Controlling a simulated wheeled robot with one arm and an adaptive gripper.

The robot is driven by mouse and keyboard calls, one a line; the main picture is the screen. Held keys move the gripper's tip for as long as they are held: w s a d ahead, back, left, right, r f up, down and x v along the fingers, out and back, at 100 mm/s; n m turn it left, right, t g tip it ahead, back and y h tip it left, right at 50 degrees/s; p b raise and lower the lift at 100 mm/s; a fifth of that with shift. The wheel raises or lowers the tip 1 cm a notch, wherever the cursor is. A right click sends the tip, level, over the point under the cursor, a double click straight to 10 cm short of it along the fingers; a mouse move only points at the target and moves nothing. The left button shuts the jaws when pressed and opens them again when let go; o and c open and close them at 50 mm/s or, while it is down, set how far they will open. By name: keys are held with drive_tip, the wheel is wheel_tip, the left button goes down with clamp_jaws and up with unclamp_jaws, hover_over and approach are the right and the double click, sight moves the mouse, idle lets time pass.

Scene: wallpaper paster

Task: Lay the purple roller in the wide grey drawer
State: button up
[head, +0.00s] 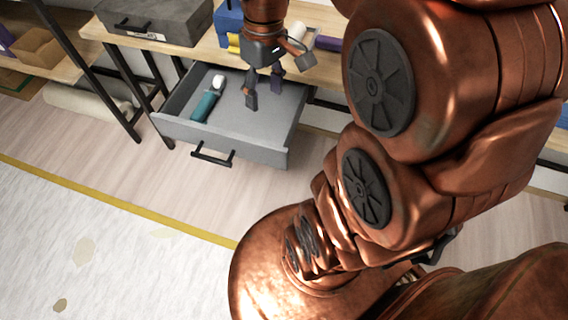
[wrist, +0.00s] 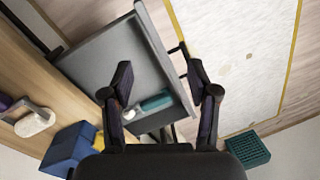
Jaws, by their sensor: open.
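The wide grey drawer (head: 225,143) is pulled open below the workbench, and it also fills the upper middle of the wrist view (wrist: 100,52). A teal-handled tool with a white end (head: 208,101) lies inside it at the left. The purple roller (head: 328,43) appears to lie on the bench top behind the drawer, partly hidden by my arm. In the wrist view, a white roller head (wrist: 35,122) with a bit of purple shows at the left edge. My gripper (head: 264,89) is open and empty, pointing down over the drawer, with its fingers apart.
A dark grey case (head: 155,20) sits on the bench at the left. A blue bin (wrist: 68,148) stands on the bench beside the white roller head. A green crate (wrist: 248,150) stands on the floor. The drawer's right part is bare. The floor in front is clear.

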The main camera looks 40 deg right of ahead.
drive_tip(key=s+a+f+m, duration=0.1)
drive_tip(key=s+a+f, duration=0.1)
drive_tip(key=s, duration=0.5)
drive_tip(key=s+a+f+m+g+h, duration=0.1)
drive_tip(key=s+a+f, duration=0.1)
drive_tip(key=s+a, duration=0.2)
drive_tip(key=s, duration=0.3)
drive_tip(key=shift+s+f, duration=0.2)
drive_tip(key=shift+r, duration=0.1)
